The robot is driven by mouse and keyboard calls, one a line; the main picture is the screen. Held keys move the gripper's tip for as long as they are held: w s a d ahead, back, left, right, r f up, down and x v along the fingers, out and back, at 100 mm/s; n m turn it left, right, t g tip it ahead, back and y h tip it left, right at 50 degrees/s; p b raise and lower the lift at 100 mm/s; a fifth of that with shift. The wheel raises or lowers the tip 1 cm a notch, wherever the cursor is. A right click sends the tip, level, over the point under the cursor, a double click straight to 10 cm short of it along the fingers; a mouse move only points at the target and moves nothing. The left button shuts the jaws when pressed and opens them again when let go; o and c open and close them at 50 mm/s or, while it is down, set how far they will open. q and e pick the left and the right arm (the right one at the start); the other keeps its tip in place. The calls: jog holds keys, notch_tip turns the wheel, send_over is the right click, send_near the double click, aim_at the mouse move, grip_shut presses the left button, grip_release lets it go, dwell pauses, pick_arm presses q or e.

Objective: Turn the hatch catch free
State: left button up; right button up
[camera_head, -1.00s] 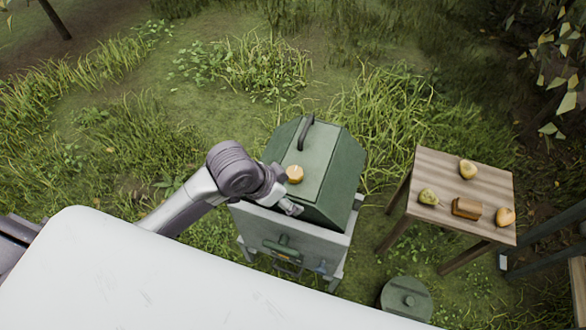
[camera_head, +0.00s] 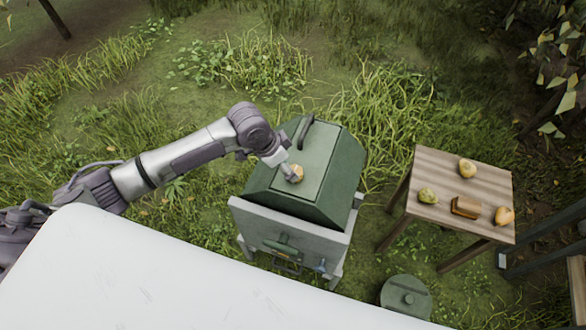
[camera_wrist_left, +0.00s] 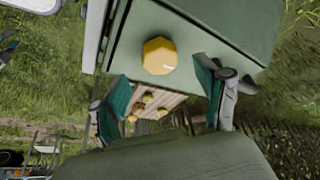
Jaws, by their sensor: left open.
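The hatch catch (camera_head: 298,173) is a small yellow-orange knob on the sloped top of a green box (camera_head: 335,183). In the left wrist view the knob (camera_wrist_left: 159,56) shows as a many-sided yellow cap on the green panel. The hatch panel (camera_head: 318,150) lies flat, with a dark handle (camera_head: 305,132). My right gripper is not in view.
The box stands on a grey stand (camera_head: 255,222) with a green handle in front. A wooden table (camera_head: 450,165) at the right holds a few pears and a brown block (camera_head: 465,207). A round green lid (camera_head: 406,298) lies on the ground. A white surface fills the lower left.

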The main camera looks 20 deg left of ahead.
pick_arm(q)
jog(key=x, duration=0.5)
